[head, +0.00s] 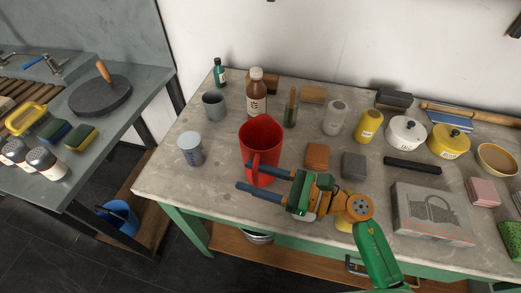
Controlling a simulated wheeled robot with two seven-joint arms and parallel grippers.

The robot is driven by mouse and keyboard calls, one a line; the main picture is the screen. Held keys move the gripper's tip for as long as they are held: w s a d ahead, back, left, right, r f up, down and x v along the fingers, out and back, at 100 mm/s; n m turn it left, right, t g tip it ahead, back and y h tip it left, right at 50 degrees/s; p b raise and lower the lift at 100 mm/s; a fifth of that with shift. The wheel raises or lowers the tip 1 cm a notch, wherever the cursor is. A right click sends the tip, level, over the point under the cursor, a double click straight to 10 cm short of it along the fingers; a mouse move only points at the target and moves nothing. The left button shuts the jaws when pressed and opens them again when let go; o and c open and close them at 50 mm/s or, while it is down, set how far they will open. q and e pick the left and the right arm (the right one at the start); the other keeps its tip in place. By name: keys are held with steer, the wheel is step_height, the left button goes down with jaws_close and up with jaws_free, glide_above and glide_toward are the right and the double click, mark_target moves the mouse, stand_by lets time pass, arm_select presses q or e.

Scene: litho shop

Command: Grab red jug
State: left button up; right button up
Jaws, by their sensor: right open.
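The red jug (262,135) stands upright on the worktable, left of the table's middle, with its handle on the side facing me. My right gripper (244,176) comes in from the lower right. Its two dark fingers are open and point left at the jug's lower part. One finger passes by the handle and the other lies nearer to me, in front of the jug. I cannot tell whether either finger touches the jug. The jug's lower front is partly hidden by the gripper. My left gripper is not in view.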

steer(key=x, duration=0.3)
steer(key=shift+w, duration=0.25)
steer(key=shift+s+d, duration=0.1)
jaws_close()
stand_by(0.9)
